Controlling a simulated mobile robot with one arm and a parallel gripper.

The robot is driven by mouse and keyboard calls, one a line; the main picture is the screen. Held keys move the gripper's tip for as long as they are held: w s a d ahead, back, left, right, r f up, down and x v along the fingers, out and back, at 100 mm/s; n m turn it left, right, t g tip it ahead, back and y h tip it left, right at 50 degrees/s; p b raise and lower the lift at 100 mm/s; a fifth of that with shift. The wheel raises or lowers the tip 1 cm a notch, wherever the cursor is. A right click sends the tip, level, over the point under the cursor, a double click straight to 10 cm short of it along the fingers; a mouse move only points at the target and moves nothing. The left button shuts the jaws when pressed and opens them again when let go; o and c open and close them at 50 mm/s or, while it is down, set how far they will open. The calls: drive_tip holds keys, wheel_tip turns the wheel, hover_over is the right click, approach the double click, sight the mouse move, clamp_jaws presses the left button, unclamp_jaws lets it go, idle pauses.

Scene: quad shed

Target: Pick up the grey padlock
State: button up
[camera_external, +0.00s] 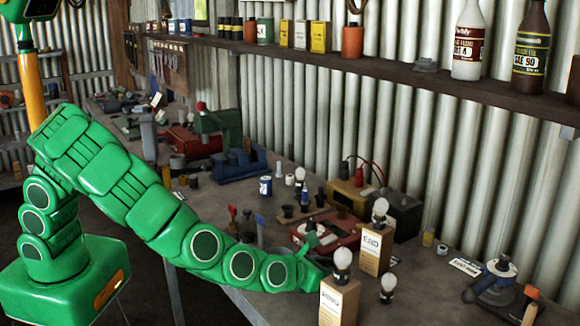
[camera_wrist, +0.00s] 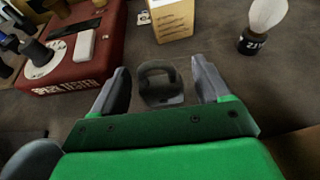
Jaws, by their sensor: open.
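The grey padlock (camera_wrist: 160,84) lies on the dark bench top in the wrist view, its rounded shackle pointing up the picture. My gripper (camera_wrist: 160,66) is open, with one grey finger on each side of the padlock and a gap to each. In the external view my gripper (camera_external: 318,252) is low over the bench, close to the boxes and bulbs. I cannot make out the padlock there.
In the wrist view a red tester box (camera_wrist: 92,62) stands left of my gripper. A tan box (camera_wrist: 172,18) stands ahead, and a bulb on a black base (camera_wrist: 252,42) is at upper right. In the external view a loaded shelf (camera_external: 400,72) runs above the bench.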

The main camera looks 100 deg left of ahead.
drive_tip(key=shift+x, duration=0.9)
drive_tip(key=shift+c, duration=0.2)
drive_tip(key=c, duration=1.1)
drive_tip(key=shift+r, duration=0.1)
